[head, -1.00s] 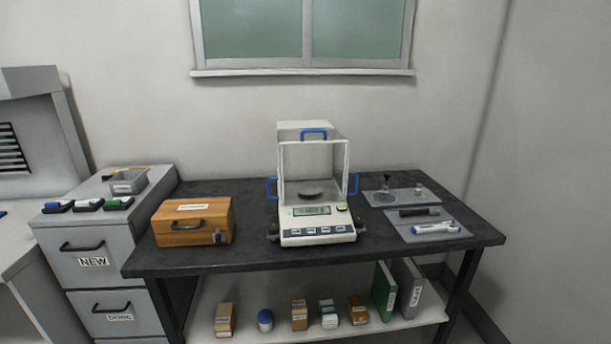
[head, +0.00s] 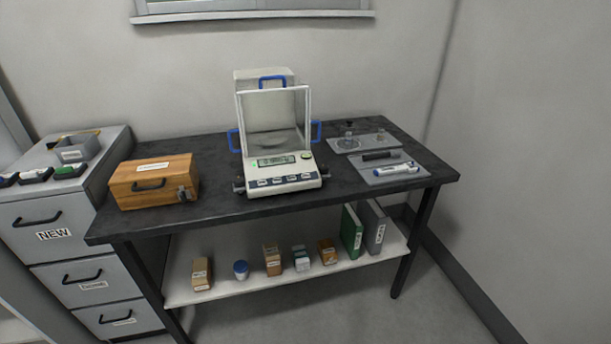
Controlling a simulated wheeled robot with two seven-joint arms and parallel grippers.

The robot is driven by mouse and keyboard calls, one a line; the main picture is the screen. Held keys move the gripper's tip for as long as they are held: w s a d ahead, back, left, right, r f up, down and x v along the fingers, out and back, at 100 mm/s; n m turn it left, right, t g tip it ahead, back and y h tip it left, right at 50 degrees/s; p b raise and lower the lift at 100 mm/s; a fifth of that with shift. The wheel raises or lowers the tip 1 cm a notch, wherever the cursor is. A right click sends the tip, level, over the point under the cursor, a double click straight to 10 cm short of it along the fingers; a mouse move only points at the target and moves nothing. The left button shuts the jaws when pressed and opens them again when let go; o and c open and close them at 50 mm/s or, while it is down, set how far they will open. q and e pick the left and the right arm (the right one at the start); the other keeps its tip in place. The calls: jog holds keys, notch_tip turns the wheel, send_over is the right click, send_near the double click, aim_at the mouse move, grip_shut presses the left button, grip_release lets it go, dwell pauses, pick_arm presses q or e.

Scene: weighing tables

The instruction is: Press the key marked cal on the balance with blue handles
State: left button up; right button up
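The balance with blue handles (head: 283,189) stands on the black table (head: 215,200). It has a white body, a clear draft shield with a blue handle on top (head: 272,79) and one on each side, and a lit display (head: 276,161). A row of several dark keys (head: 284,181) runs along its front; their markings are too small to read, so I cannot tell which is cal. A green button (head: 306,156) sits right of the display. Neither of my grippers is in view.
A wooden box (head: 145,185) stands left of the balance. Grey trays (head: 372,176) with glassware and pens lie to its right. A drawer cabinet (head: 35,208) adjoins the table's left side. The lower shelf (head: 225,287) holds small boxes and binders. Table space in front of the balance is clear.

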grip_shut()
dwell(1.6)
